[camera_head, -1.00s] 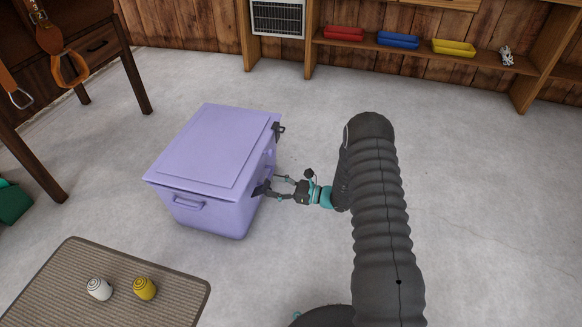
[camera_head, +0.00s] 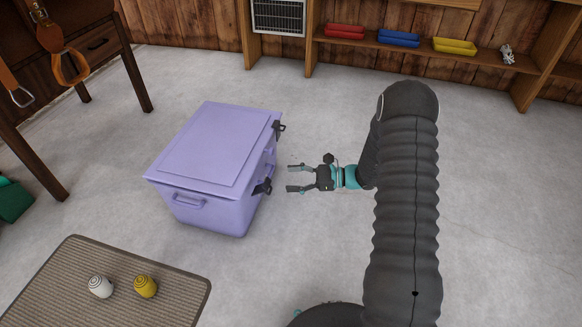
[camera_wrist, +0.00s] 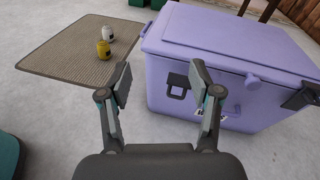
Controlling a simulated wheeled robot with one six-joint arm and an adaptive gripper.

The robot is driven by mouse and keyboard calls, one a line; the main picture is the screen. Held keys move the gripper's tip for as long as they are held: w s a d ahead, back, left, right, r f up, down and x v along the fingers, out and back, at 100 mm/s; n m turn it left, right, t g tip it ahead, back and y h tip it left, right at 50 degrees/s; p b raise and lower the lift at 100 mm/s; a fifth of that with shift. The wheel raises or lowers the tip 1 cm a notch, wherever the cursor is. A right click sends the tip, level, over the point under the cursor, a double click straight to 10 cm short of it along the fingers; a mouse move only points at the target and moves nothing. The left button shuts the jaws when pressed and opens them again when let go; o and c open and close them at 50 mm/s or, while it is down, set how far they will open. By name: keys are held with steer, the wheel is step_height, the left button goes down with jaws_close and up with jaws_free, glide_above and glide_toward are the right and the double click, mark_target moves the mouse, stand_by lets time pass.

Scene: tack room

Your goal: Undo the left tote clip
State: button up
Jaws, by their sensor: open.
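The lilac tote (camera_head: 205,165) stands on the floor with its lid down; it also fills the right of the wrist view (camera_wrist: 240,45). The left clip (camera_wrist: 178,86) is dark, with an open loop, on the tote's near wall below the lid edge; in the head view it juts from the side near the front corner (camera_head: 263,187). I cannot tell for sure whether it is fastened. The right clip (camera_wrist: 301,97) is dark, at the lid edge, also seen in the head view (camera_head: 279,127). My gripper (camera_head: 290,178) is open and empty, a short way right of the tote, facing the clip side, touching nothing.
A ribbed mat (camera_head: 60,275) with a white jar (camera_head: 100,287) and a yellow jar (camera_head: 146,286) lies front left. A wooden table stands at the left, shelves with coloured trays (camera_head: 398,39) at the back.

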mark_target(262, 189)
steer(key=s+r+n+g+h, duration=0.2)
steer(key=s+r+n, duration=0.1)
steer(key=r, duration=0.3)
steer(key=s+a+r+n+g+h, duration=0.1)
steer(key=s+r+n+h, duration=0.1)
steer(key=s+r, duration=0.3)
steer(key=shift+s+a+r+n+g+p, duration=0.25)
steer(key=shift+r+n+g+p, duration=0.2)
steer(key=shift+r+n, duration=0.6)
steer(key=shift+r, duration=0.1)
steer(key=shift+a, duration=0.1)
steer(key=shift+c, duration=1.2)
steer(key=shift+a, duration=0.1)
steer(key=c, duration=0.4)
steer(key=shift+w+a+f+m+g+p, duration=0.15)
steer(key=shift+a+f+p, duration=0.05)
steer(key=shift+f, duration=0.35)
steer(key=shift+w+a+f+m+g+p, duration=0.1)
steer(key=shift+a+f+p, duration=0.1)
steer(key=shift+f, duration=0.35)
jaws_close()
steer(key=w+d+f+m+t+h, duration=0.4)
steer(key=w+d+f+m+h, duration=0.1)
steer(key=w+f+m, duration=0.55)
steer(key=x, duration=1.4)
